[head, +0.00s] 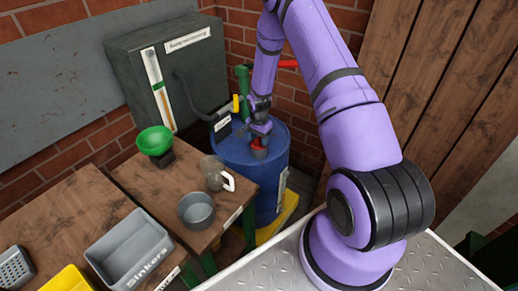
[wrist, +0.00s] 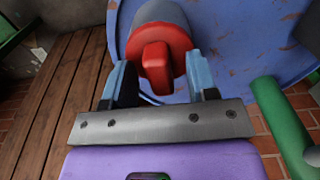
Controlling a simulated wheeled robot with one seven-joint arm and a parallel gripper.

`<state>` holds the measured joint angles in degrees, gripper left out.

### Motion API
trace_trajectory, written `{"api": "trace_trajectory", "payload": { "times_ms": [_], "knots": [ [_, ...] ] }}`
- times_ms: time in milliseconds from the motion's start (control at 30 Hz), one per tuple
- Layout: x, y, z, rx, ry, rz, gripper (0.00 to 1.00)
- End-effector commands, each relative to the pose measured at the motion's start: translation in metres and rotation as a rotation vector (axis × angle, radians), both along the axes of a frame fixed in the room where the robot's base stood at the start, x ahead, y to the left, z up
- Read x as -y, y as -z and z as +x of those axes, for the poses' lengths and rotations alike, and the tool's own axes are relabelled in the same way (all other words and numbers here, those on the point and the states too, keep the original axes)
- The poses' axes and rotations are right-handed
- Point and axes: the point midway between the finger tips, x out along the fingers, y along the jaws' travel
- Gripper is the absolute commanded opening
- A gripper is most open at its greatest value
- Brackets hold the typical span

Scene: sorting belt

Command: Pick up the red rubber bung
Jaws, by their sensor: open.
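The red rubber bung (wrist: 156,62) has a raised block-shaped grip and sits at the end of a grey cylindrical piece (wrist: 163,12). In the head view, the bung (head: 258,142) is on top of the blue drum (head: 240,180), with the grey piece (head: 259,153) just below it. My gripper (wrist: 158,66) is open, with one blue-grey finger on each side of the bung's grip in the wrist view. Gaps show between the fingers and the grip. In the head view, my gripper (head: 260,128) is right above the bung and partly covers it.
A wooden bench (head: 150,183) at left holds a green bowl (head: 155,140), a glass jug (head: 213,172) and a grey pot (head: 196,210).

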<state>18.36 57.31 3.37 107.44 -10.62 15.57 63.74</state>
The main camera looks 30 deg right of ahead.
Motion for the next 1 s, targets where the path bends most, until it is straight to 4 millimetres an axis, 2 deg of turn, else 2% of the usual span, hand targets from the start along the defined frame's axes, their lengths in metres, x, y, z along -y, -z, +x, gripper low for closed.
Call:
{"api": "trace_trajectory", "payload": {
  "times_ms": [67,100,300,333,667,767,1000],
  "knots": [
    [0.000,0.000,0.000,0.000,0.000,0.000,0.53],
    [0.000,0.000,0.000,0.000,0.000,0.000,0.49],
    [0.000,0.000,0.000,0.000,0.000,0.000,0.03],
    [0.000,0.000,0.000,0.000,0.000,0.000,0.00],
    [0.000,-0.004,0.001,0.001,0.001,-0.001,0.00],
    [0.000,-0.014,0.001,0.003,0.001,-0.001,0.00],
    [0.000,-0.057,0.001,0.004,0.000,-0.002,0.00]
  ]
}}
